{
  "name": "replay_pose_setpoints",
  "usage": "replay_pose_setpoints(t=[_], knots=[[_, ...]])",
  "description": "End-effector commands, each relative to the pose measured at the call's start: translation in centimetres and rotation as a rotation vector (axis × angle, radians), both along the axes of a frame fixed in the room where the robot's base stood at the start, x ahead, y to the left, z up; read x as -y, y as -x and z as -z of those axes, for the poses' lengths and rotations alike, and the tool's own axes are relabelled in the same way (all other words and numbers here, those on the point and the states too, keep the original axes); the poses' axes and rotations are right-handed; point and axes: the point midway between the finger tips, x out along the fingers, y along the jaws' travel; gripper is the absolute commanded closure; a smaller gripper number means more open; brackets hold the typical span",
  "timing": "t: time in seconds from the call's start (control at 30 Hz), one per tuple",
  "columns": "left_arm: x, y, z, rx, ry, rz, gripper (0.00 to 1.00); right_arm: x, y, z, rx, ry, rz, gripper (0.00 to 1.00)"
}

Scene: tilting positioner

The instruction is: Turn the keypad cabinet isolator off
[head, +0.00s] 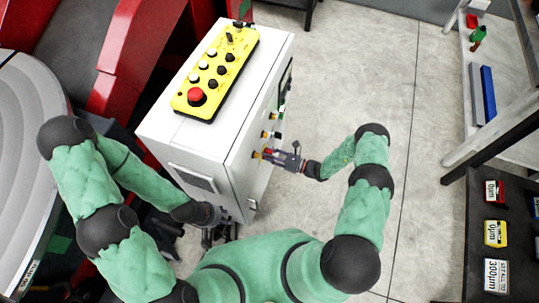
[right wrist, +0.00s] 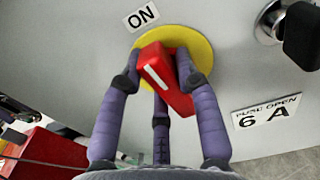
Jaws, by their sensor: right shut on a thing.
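The isolator is a red handle (right wrist: 170,85) on a yellow round plate (right wrist: 203,52) on the front of the pale grey cabinet (head: 188,138). A white line on the handle points up and left, roughly towards the "ON" label (right wrist: 142,16) in the right wrist view. My right gripper (right wrist: 160,88) is shut on the handle, fingers on both sides and one below. In the head view my right gripper (head: 273,155) reaches the cabinet front from the right. My left gripper (head: 212,232) hangs low beside the cabinet, its fingers unclear.
A yellow control box (head: 215,72) with a red button lies on the cabinet top. Dark shelving (head: 480,200) stands at the right. The floor between is clear.

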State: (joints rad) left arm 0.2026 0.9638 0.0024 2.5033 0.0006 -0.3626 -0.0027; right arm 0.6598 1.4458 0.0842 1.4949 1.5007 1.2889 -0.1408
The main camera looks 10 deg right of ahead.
Motion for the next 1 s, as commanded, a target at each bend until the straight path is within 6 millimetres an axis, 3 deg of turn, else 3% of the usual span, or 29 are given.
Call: replay_pose_setpoints(t=[1.0], knots=[[0.0,0.0,1.3,0.000,0.000,0.000,0.60,-0.4,0.6,1.0,0.741,0.501,-0.001,1.00]])
